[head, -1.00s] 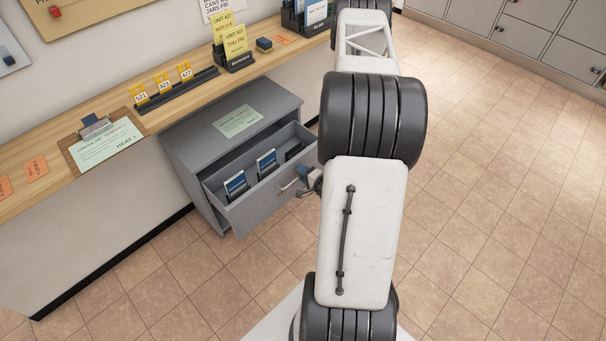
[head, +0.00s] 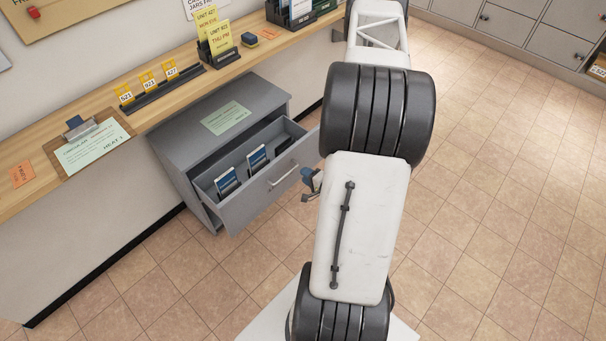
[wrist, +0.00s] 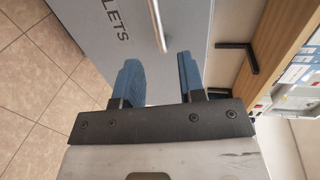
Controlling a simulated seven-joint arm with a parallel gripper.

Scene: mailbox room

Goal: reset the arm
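My gripper (wrist: 160,82) shows in the wrist view with its two blue fingers apart and nothing between them. Just beyond the fingertips is the drawer's metal bar handle (wrist: 157,25), which the fingers do not hold. In the head view the gripper (head: 309,188) shows partly beside my arm, to the right of the open drawer and apart from its handle (head: 284,174). My white and black arm hides the rest of it.
The grey cabinet's drawer (head: 262,195) stands open with blue-and-white booklets (head: 256,158) inside. A wooden counter (head: 155,112) runs above, with a clipboard (head: 92,145), numbered yellow tags (head: 149,80) and yellow cards (head: 213,38). Grey lockers (head: 515,28) stand at the back right. Tiled floor at right is clear.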

